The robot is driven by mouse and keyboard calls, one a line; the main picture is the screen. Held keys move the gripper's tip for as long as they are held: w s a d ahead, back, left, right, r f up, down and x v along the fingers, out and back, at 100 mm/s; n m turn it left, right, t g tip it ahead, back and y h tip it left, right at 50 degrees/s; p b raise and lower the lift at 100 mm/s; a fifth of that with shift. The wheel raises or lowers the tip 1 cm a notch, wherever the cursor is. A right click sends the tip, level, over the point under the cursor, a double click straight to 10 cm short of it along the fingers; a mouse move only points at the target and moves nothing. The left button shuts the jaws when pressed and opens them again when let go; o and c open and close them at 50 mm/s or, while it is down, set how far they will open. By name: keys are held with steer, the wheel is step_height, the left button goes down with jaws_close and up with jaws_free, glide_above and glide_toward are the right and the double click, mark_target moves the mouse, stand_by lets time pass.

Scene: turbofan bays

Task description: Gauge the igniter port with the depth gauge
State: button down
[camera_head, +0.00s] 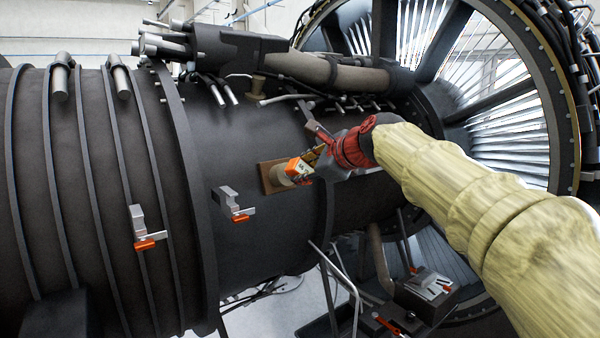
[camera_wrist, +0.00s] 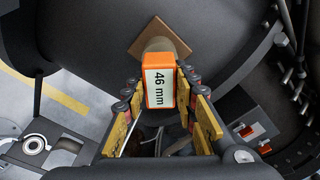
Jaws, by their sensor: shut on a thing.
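The depth gauge (camera_wrist: 159,88) is a small orange block with a white face reading "46 mm". It also shows in the head view (camera_head: 298,168). My gripper (camera_wrist: 162,82) has its yellow fingers on both sides of the gauge and is shut on it. The igniter port (camera_wrist: 160,44) is a tan round boss on a brown square plate (camera_wrist: 178,43); the plate also shows on the dark casing in the head view (camera_head: 267,179). The gauge is in line with the port, against or very close to it. The gauge's far end and the port's opening are hidden.
Two grey brackets with orange tabs sit on the casing to the left, one nearer (camera_head: 232,204) and one farther (camera_head: 142,228). Pipes (camera_head: 325,70) run above the port. The fan ring (camera_head: 560,100) stands at the right. A dark box (camera_head: 428,290) is below.

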steer(key=shift+v, duration=2.25)
steer(key=shift+d+f, duration=0.15)
steer(key=shift+d, duration=0.05)
